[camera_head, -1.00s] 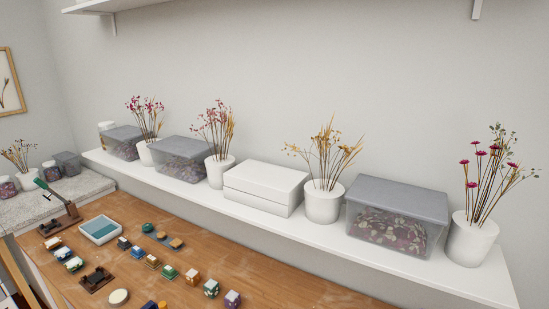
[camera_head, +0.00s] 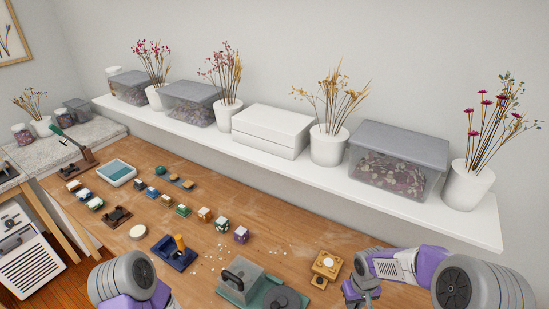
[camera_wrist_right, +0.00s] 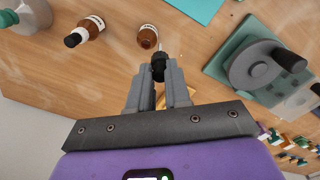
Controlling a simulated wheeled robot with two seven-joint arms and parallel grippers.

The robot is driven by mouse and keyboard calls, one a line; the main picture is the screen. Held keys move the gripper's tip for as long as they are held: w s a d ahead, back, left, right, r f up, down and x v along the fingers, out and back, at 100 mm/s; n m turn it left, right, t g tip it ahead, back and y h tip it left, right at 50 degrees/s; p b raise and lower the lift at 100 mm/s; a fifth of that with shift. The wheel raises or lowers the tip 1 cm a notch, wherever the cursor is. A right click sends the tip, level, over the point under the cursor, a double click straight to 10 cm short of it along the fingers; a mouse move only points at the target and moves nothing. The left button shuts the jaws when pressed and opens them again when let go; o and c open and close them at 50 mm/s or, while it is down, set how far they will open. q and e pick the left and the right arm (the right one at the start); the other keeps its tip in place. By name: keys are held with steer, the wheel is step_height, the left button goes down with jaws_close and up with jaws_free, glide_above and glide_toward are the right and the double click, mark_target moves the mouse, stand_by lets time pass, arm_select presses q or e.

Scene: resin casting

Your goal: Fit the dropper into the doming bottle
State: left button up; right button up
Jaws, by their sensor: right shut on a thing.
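My right gripper (camera_wrist_right: 160,92) is shut on a black-topped dropper (camera_wrist_right: 158,70), whose thin glass tip points away from the jaws. A small amber bottle with a pale label (camera_wrist_right: 147,37), seemingly uncapped, stands just beyond the tip in the right wrist view. The tip appears beside the bottle, apart from its mouth; the height gap cannot be judged. A second amber bottle with a black cap (camera_wrist_right: 88,30) is further left. In the head view my right gripper (camera_head: 362,289) is near the lower edge, and the bottles are not visible. My left gripper is outside the frame.
A wooden block with a white disc (camera_head: 327,265), a blue tray (camera_head: 174,253) and several small blocks lie on the wooden table. A white shelf (camera_head: 290,168) runs behind.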

steer(key=s+a+f+m+b, duration=0.1)
steer(key=a+f+b, duration=0.5)
steer(key=w+d+r+p, duration=0.1)
steer(key=d+r+p, duration=0.7)
steer(key=p, duration=0.5)
step_height(320, 180, up, 2)
steer(key=shift+w+d+r+p, duration=0.15)
steer(key=shift+d+p, duration=0.1)
steer(key=shift+p, duration=0.15)
step_height(320, 180, down, 4)
steer(key=b, duration=0.4)
